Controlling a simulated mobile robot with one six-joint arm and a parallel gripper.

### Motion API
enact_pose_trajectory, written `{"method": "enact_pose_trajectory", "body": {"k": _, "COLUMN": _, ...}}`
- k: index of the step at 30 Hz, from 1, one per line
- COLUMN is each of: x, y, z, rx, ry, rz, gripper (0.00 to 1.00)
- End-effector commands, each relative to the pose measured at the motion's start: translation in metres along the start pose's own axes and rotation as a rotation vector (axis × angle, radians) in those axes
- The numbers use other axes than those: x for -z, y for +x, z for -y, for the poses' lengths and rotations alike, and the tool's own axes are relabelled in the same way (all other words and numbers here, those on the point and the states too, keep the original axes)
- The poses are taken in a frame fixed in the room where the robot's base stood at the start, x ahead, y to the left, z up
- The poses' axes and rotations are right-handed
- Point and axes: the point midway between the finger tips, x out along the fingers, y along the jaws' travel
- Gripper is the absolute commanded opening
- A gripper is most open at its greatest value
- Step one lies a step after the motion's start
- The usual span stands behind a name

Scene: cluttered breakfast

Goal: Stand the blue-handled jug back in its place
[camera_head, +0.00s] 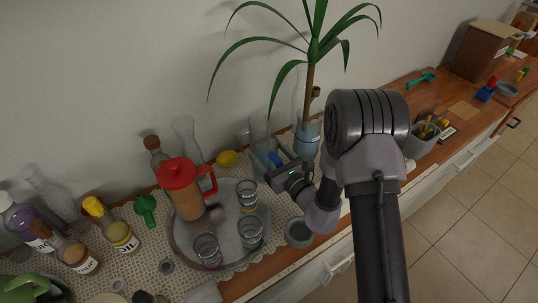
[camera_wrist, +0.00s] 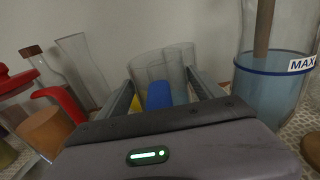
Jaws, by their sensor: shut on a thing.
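The blue-handled jug (camera_head: 259,130) is clear glass and stands near the wall, between a lemon and the plant vase. It looks about upright; its base is hidden by my gripper, so I cannot tell whether it touches the worktop. My gripper (camera_head: 274,166) reaches it from the front right and is shut on its blue handle. In the wrist view the clear jug (camera_wrist: 152,67) rises beyond the fingers, with the blue handle (camera_wrist: 158,95) between the fingertips (camera_wrist: 160,88).
A plant vase (camera_head: 307,141) with blue water stands close right of my gripper. A round tray (camera_head: 183,245) at the front left bears a red-lidded pitcher (camera_head: 185,190) and several glasses. A lemon (camera_head: 227,158) and a clear carafe (camera_head: 187,138) are left of the jug. A grey cup (camera_head: 299,233) is in front.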

Motion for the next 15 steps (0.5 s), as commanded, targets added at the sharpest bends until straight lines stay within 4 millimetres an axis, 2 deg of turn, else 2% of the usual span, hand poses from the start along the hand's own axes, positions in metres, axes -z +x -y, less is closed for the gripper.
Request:
{"method": "enact_pose_trajectory", "body": {"k": 4, "x": 0.0027, "y": 0.0004, "z": 0.0003, "rx": 0.001, "ry": 0.0, "rz": 0.002, "gripper": 0.04}}
{"method": "enact_pose_trajectory", "body": {"k": 5, "x": 0.003, "y": 0.0001, "z": 0.0, "rx": 0.0, "ry": 0.0, "rz": 0.0, "gripper": 0.81}}
{"method": "enact_pose_trajectory", "body": {"k": 6, "x": 0.0025, "y": 0.0001, "z": 0.0, "rx": 0.0, "ry": 0.0, "rz": 0.0, "gripper": 0.88}}
{"method": "enact_pose_trajectory", "body": {"k": 8, "x": 0.0023, "y": 0.0001, "z": 0.0, "rx": 0.0, "ry": 0.0, "rz": 0.0, "gripper": 0.98}}
{"method": "enact_pose_trajectory", "body": {"k": 15, "x": 0.0022, "y": 0.0001, "z": 0.0, "rx": 0.0, "ry": 0.0, "rz": 0.0, "gripper": 0.98}}
